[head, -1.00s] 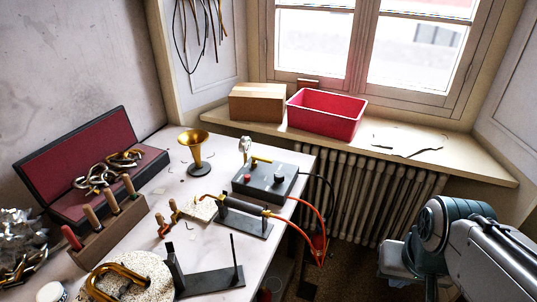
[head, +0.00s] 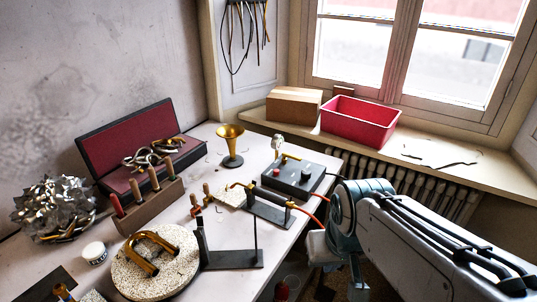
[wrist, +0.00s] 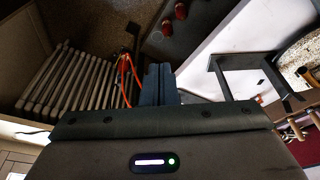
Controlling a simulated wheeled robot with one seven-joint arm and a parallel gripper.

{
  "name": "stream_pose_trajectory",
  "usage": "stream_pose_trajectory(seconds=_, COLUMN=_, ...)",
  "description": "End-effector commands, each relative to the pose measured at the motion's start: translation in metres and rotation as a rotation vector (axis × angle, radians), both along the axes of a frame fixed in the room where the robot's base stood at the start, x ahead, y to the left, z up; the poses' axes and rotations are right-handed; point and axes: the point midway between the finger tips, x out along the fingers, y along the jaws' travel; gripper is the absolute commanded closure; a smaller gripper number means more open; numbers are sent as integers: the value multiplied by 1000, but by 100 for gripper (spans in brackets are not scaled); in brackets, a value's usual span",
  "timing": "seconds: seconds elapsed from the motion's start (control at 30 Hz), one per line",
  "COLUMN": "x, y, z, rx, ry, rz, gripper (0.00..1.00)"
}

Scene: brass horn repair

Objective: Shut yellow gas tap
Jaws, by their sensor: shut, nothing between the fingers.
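In the head view, my arm comes in from the right, beside the bench edge, and hides the fingertips. The gripper is apart from the tap, which I cannot make out in the wrist view.
A round gauge (head: 277,142) stands behind the box. A torch on a stand (head: 268,208) and an orange hose (head: 317,219) lie in front. A brass bell (head: 231,140) and a black post stand (head: 232,258) are on the bench. The ribbed radiator (wrist: 78,82) is close by.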

Motion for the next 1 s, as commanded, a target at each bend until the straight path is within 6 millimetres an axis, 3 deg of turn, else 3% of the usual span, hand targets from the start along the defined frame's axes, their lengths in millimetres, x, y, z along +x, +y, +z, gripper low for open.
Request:
stream_pose_trajectory(seconds=0.23, x=1, y=0, z=0, rx=3, ry=-2, rz=-2, gripper=100)
stream_pose_trajectory(seconds=0.37, x=20, y=12, z=3, rx=60, ry=-39, rz=-35, gripper=100)
stream_pose_trajectory(seconds=0.47, x=56, y=35, z=7, rx=171, ry=-104, rz=-113, gripper=100)
stream_pose_trajectory(seconds=0.7, x=183, y=97, z=19, rx=528, ry=-313, rz=-516, gripper=100)
stream_pose_trajectory(seconds=0.9, x=272, y=120, z=9, rx=730, ry=-499, rz=-938, gripper=100)
stream_pose_trajectory(seconds=1.0, x=303, y=124, z=-3, rx=792, ry=-616, rz=-1147, gripper=100)
